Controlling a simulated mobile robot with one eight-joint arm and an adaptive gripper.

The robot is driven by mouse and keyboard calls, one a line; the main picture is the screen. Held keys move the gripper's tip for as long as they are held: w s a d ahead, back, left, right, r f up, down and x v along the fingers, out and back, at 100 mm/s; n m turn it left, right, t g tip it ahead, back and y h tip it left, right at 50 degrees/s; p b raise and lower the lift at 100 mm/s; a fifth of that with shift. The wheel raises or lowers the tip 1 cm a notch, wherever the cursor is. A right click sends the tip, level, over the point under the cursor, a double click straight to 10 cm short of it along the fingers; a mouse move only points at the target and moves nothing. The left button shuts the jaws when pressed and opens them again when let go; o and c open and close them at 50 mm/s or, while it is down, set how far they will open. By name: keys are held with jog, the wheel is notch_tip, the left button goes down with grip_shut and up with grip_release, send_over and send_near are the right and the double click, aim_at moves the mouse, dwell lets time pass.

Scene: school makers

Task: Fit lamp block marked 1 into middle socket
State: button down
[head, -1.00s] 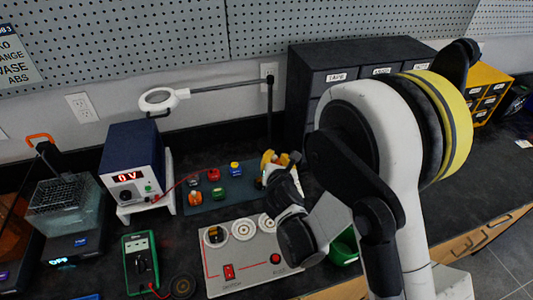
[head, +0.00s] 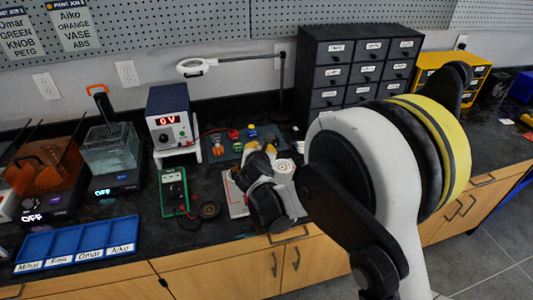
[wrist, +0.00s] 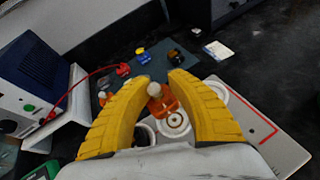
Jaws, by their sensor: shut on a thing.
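In the wrist view the two yellow fingers of my gripper (wrist: 162,82) are closed on an orange lamp block (wrist: 165,104) with a pale round bulb on top. No number can be read on it. The block is over the light socket board (wrist: 262,132), close to a white ring socket (wrist: 174,124); I cannot tell whether it touches. A second ring (wrist: 145,133) is partly hidden by the left finger. In the head view my gripper (head: 262,152) hides much of the board (head: 235,197), and a ring socket (head: 285,167) shows at its right.
Other lamp blocks, among them a blue one (head: 252,132) and an orange one (head: 217,150), stand on a mat behind the board. A power supply (head: 170,118) reads 0 V. A green meter (head: 173,190) is left of the board. A blue tray (head: 75,243) lies front left.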

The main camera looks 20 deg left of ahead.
jog(key=shift+w+f+b, duration=0.2)
jog(key=shift+f+b, duration=0.1)
jog(key=shift+f, duration=0.3)
jog(key=shift+f+b, duration=1.35)
jog(key=shift+f, duration=0.95)
jog(key=shift+f, duration=0.5)
jog(key=c, duration=1.5)
grip_release()
jog(key=shift+c, duration=0.2)
jog(key=shift+p+v, duration=0.65)
jog(key=shift+v, duration=4.85)
